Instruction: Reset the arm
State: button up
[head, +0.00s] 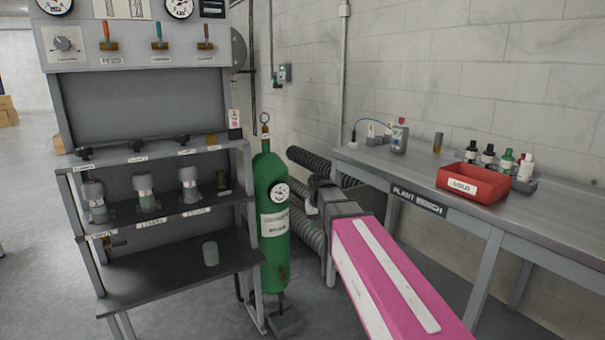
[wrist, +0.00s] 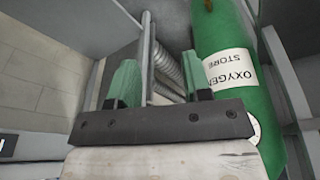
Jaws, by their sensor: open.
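My arm, pink with white strips, reaches in from the lower right of the head view. My gripper shows in the wrist view (wrist: 163,85). Its two green fingers stand well apart with nothing between them, so it is open and empty. In the head view the fingers are hidden at the far end of the arm. Close to the gripper, on the right of the wrist view, is the green oxygen cylinder (wrist: 225,38). It stands upright just left of my arm's end in the head view (head: 271,215). I cannot tell the exact gap between them.
A grey rack (head: 160,280) with levers, gauges and cups stands left of the cylinder. A plant bench (head: 465,210) on the right carries a red bin (head: 475,184) and several bottles. Corrugated ducts (head: 308,230) run behind my arm. Open floor lies at the far left.

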jog(key=s+d+f+g, duration=0.1)
jog(key=s+d+f, duration=0.5)
jog(key=s+f, duration=0.3)
jog(key=s+d+f+m+g, duration=0.1)
jog(key=s+d+f, duration=0.6)
jog(key=s+f, duration=0.2)
jog(key=shift+s+f+m+g, duration=0.3)
jog(key=shift+f+g, duration=0.1)
jog(key=shift+f, duration=0.1)
